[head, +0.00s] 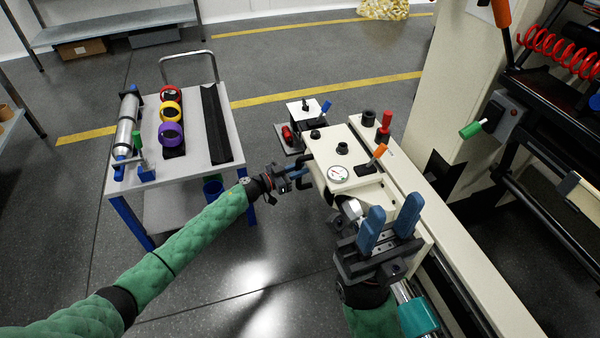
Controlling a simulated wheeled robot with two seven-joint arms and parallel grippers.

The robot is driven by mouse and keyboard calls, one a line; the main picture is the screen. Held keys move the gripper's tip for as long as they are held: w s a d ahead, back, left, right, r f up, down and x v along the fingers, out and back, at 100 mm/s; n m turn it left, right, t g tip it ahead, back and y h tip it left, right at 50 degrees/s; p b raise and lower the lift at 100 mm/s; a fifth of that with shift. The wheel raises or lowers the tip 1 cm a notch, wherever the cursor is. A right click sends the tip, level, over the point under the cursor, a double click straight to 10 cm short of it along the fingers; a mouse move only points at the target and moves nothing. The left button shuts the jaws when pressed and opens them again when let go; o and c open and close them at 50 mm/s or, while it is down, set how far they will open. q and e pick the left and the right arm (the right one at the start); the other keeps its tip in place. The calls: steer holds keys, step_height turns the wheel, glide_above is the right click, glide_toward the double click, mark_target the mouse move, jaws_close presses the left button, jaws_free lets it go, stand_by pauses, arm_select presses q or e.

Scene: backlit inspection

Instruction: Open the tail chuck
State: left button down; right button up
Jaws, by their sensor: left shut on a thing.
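My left gripper (298,174) is at the housing's left side, shut on what looks like a black handle (304,158); the contact is small and dark. My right gripper (390,230) is in front of the housing's near end, its two blue fingers apart with nothing visible between them.
A cart (198,175) at left holds a metal cylinder (127,124), several coloured rings and a black channel (215,122). A small block with a blue lever (325,108) stands behind the housing. The machine column (440,90) and a red coiled hose (560,50) are at right.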

mark_target(304, 151)
arm_select(q)
steer(key=w, duration=0.2)
steer(key=w+a, duration=0.1)
steer(key=w, duration=0.1)
steer(key=w+a, duration=0.1)
steer(key=w, duration=0.1)
steer(key=shift+w+a, duration=0.25)
steer(key=shift+w, duration=0.15)
steer(key=c, duration=1.3)
jaws_free()
steer(key=shift+c, duration=0.2)
steer(key=p+v, duration=0.1)
steer(key=v, duration=0.7)
steer(key=shift+p, duration=0.4)
steer(key=shift+d, duration=0.1)
